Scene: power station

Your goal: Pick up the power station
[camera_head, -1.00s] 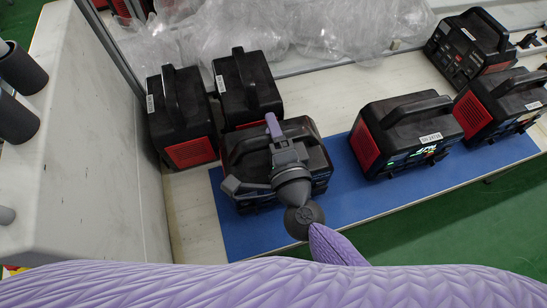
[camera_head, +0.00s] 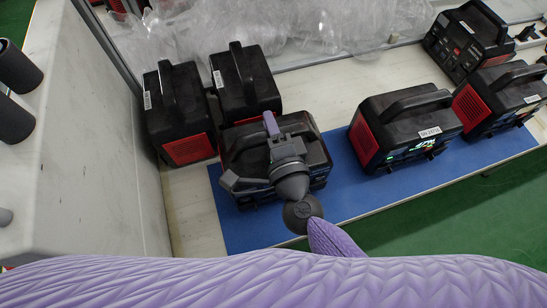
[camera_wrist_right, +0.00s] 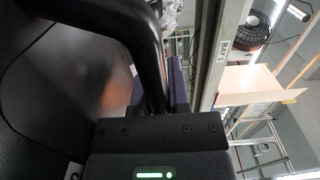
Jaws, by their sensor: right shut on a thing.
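The power station (camera_head: 315,158) in my right gripper is a black box with a top handle, at the front left of the blue mat. My right gripper (camera_head: 270,130) is over its top, with the fingers shut on the handle. The gripper and wrist hide much of its top and front. In the right wrist view, the black handle (camera_wrist_right: 120,18) rises close beside my gripper, and the dark case fills the left side. I cannot tell whether the station touches the mat. My left gripper is not in view.
Two black-and-red stations (camera_head: 178,115) stand close behind and left. Another station (camera_head: 400,125) stands right on the blue mat (camera_head: 345,190), with more beyond it. Clear plastic wrap (camera_head: 270,30) lies at the back. A pale machine wall (camera_head: 85,150) bounds the left.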

